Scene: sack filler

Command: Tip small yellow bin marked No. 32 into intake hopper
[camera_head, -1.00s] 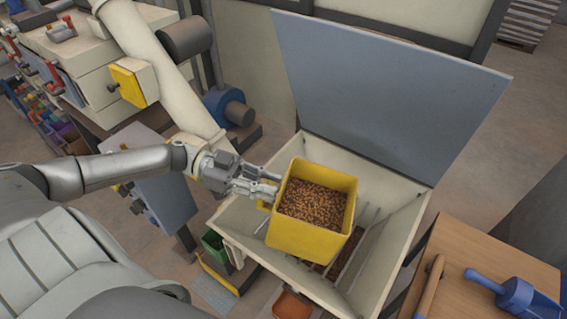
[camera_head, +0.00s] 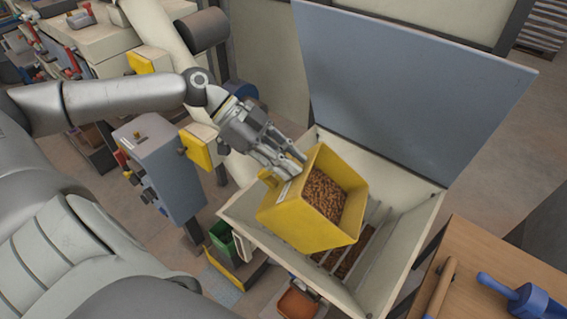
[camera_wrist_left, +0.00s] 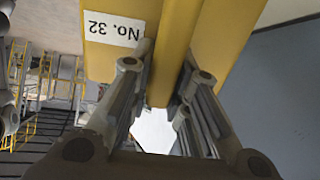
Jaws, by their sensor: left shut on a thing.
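The small yellow bin (camera_head: 300,222) is over the intake hopper in the head view, tilted to the right with its open top facing right. Brown pellets (camera_head: 325,196) are still inside it. My left gripper (camera_head: 279,172) is shut on the bin at its left side. The left wrist view shows the yellow bin (camera_wrist_left: 220,38) with an upside-down label "No. 32" (camera_wrist_left: 113,29), between the fingers (camera_wrist_left: 160,95). The intake hopper (camera_head: 405,225) is open, with bars across it and some brown pellets below them. My right gripper is not in view.
The grey hopper lid (camera_head: 410,80) stands raised behind the hopper. A wooden table (camera_head: 500,255) at right holds a blue scoop (camera_head: 530,300) and a wooden-handled tool (camera_head: 437,290). A grey control box (camera_head: 160,170) stands left of the hopper.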

